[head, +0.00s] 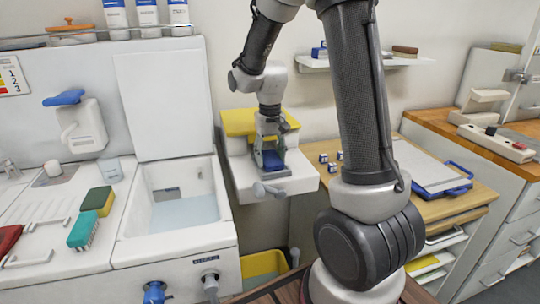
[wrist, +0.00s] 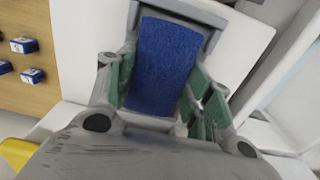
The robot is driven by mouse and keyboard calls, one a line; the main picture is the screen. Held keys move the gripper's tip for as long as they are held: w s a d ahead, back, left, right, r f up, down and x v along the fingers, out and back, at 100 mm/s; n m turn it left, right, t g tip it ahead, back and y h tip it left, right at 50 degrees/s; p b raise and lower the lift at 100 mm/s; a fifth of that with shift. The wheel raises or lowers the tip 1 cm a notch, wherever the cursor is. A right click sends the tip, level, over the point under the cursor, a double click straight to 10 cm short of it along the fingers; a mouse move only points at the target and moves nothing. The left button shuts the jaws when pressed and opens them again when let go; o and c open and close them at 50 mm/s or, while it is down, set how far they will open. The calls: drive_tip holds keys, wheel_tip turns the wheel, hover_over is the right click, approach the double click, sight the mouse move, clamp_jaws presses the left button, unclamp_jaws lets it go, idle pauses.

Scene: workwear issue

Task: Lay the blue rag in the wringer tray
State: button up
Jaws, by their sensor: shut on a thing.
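The blue rag (wrist: 165,55) is a flat, textured strip between the green-padded fingers of my gripper (wrist: 162,92) in the wrist view. My gripper (head: 270,143) points down in the head view and is shut on the rag, which shows as a small blue patch (head: 272,160) below it. A grey tray-like frame (wrist: 195,10), apparently the wringer tray, borders the rag's far end in the wrist view. It is on the white stand (head: 302,180). The rag is over or within this frame; I cannot tell whether it touches the bottom.
A yellow piece (head: 240,122) is behind the gripper on the stand, and a grey handle (head: 265,189) juts from its front. A water-filled sink (head: 185,212) is to the left. Small blue-and-white blocks (head: 323,158) and a clipboard (head: 425,165) lie on the wooden surface to the right.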

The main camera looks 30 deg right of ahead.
sight(270, 157)
drive_tip(key=o, duration=1.1)
drive_tip(key=shift+f, duration=0.1)
wheel_tip(270, 157, up, 12)
drive_tip(key=s+r+n+t, duration=0.1)
drive_tip(key=s+r+t, duration=0.1)
drive_tip(key=s, duration=0.9)
drive_tip(key=s+d+r+n+t, duration=0.1)
drive_tip(key=s+r+t, duration=0.1)
drive_tip(key=s, duration=0.9)
drive_tip(key=shift+s, duration=0.35)
